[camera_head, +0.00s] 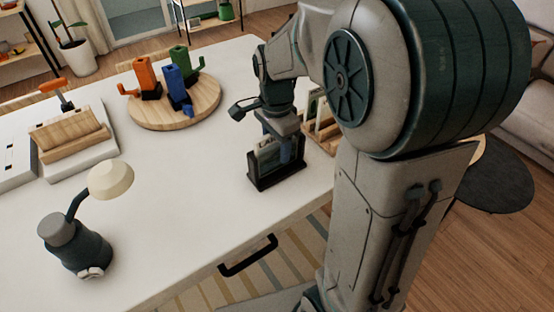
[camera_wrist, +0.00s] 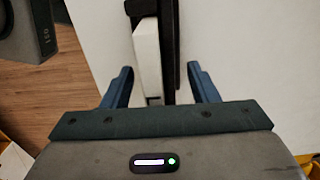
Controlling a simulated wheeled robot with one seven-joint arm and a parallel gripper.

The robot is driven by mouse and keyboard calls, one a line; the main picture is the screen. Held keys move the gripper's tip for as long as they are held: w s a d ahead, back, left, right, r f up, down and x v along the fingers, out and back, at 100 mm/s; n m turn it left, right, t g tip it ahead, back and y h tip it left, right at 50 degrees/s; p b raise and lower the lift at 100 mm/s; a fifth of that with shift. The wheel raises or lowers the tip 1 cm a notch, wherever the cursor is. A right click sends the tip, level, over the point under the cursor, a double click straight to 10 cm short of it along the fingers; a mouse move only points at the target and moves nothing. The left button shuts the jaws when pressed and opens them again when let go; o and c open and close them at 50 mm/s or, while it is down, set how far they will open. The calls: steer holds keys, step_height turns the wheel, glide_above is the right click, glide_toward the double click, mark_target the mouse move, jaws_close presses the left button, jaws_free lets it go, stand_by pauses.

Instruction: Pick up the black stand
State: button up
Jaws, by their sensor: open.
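The black stand (camera_head: 268,182) stands upright on the white table near its right edge, with a flat pale and dark panel in its frame. My gripper (camera_head: 286,150) is directly above and around its upper part, pointing down, and hides some of it. In the wrist view, the open blue fingers of my gripper (camera_wrist: 160,70) lie on either side of the stand's dark bar (camera_wrist: 169,50) and a white piece beside it. Gaps show on both sides. I cannot tell whether either finger touches the stand.
A wooden rack (camera_head: 322,135) stands close behind my gripper on the right. A round wooden board (camera_head: 190,117) holds orange, blue and green objects. A lamp (camera_head: 77,245) and a wooden holder (camera_head: 68,140) are at left. The table's middle (camera_head: 185,185) is clear.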

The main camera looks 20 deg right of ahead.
steer(key=shift+f, duration=0.25)
jaws_close()
steer(key=shift+r, duration=0.1)
steer(key=shift+r, duration=0.15)
